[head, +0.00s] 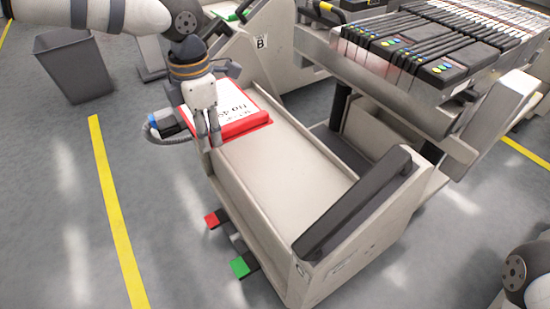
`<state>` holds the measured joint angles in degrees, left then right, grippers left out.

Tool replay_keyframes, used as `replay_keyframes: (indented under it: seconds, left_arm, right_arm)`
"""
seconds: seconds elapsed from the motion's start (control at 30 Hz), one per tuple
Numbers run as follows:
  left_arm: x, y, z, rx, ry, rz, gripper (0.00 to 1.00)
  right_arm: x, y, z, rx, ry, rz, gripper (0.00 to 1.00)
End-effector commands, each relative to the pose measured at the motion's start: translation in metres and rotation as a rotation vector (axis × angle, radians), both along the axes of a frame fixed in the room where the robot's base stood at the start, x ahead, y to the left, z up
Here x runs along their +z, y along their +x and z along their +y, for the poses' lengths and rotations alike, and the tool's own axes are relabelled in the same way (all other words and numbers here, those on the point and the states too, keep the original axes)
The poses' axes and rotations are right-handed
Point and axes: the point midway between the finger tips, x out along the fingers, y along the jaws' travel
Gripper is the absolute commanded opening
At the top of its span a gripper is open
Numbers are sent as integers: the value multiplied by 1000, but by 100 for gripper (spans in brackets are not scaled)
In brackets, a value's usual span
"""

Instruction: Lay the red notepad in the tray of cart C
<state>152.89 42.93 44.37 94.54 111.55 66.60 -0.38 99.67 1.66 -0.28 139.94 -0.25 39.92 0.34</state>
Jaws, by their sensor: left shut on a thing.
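The red notepad (258,119), with a white printed top face, is at the far end of a pale cart's long tray (285,175). My left gripper (215,142) points down at the notepad's near left edge and is shut on it. The notepad looks roughly level; I cannot tell whether its underside touches the tray. The gripper hides part of its left side. No letter is readable on this cart. My right gripper is out of view; only part of my right arm shows at the lower right.
A cart marked B (261,42) stands behind. A feeder rack (425,60) with several dark cassettes is at the upper right. A dark bar (352,205) crosses the tray's near end. A grey bin (75,65) stands at the left. The tray's middle is clear.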

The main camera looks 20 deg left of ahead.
Motion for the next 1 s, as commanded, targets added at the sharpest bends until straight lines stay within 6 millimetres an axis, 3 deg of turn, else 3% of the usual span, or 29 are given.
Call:
replay_keyframes:
  seconds: [0.13,0.37,0.5,0.77,0.9,1.0]
  left_arm:
    - [-11,2,-19,3,3,2,0]
    - [-46,8,-93,-1,2,3,0]
    - [-78,10,-118,4,2,3,0]
    - [-102,13,-140,5,0,0,0]
    - [-130,12,-139,7,1,3,0]
    - [-131,13,-139,7,-1,-2,0]
  right_arm:
    - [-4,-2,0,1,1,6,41]
    - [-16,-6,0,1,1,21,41]
    - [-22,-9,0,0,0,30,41]
    - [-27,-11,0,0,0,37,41]
    - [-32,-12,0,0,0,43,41]
    - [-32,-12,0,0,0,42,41]
